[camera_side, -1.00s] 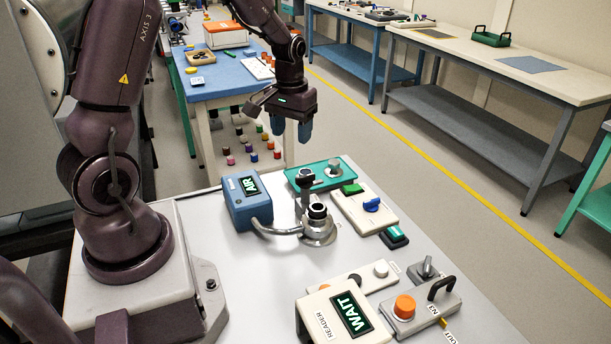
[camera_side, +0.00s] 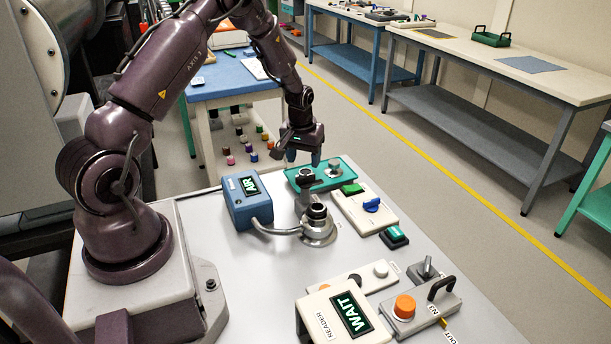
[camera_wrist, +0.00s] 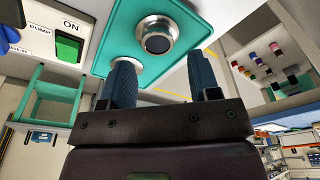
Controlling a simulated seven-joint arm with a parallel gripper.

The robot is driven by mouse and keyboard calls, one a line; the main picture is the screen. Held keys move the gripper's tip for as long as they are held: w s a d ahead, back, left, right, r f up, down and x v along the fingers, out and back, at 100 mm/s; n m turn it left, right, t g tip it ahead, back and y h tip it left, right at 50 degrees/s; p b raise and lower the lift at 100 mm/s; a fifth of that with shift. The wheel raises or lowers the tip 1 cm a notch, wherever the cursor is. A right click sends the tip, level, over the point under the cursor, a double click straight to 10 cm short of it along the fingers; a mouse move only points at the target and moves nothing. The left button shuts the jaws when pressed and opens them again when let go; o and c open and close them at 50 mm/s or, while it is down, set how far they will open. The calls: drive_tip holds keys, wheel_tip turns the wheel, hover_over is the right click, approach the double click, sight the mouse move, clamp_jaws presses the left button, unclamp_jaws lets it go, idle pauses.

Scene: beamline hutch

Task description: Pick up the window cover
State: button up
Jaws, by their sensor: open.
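A teal tray (camera_side: 321,183) lies at the far end of the white table, with a small round grey metal piece (camera_side: 335,166) on it, which I take to be the window cover. In the wrist view a silver round piece with a dark centre (camera_wrist: 157,36) stands on the tray (camera_wrist: 190,12). A paler round part there is partly hidden by one finger; I cannot tell which is the cover. My gripper (camera_side: 304,157) points down above the tray's far edge. Its blue fingers (camera_wrist: 160,66) are apart, with nothing held between them.
A metal fitting with a flange (camera_side: 318,230) and a dark-topped post (camera_side: 305,177) stand just before the tray. A blue AIR box (camera_side: 247,203) is to the left, a switch panel (camera_side: 377,218) to the right. The reader box (camera_side: 345,318) is nearer, with bare tabletop to its left.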

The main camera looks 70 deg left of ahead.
sight(306, 172)
drive_tip(key=f, duration=0.4)
drive_tip(key=shift+w+f, duration=0.15)
drive_tip(key=shift+w, duration=0.1)
drive_tip(key=c, duration=0.5)
drive_tip(key=shift+a+r, duration=0.1)
drive_tip(key=shift+r, duration=0.7)
drive_tip(key=s+d+r, duration=0.2)
drive_tip(key=s+r, duration=0.1)
drive_tip(key=s, duration=0.1)
drive_tip(key=s+d+r, duration=0.3)
drive_tip(key=s+r, duration=0.1)
drive_tip(key=s+d+r, duration=0.2)
drive_tip(key=s+r, duration=0.1)
drive_tip(key=r, duration=0.1)
drive_tip(key=shift+s+d+r, duration=0.25)
drive_tip(key=shift+s+d, duration=0.1)
drive_tip(key=shift+s, duration=0.05)
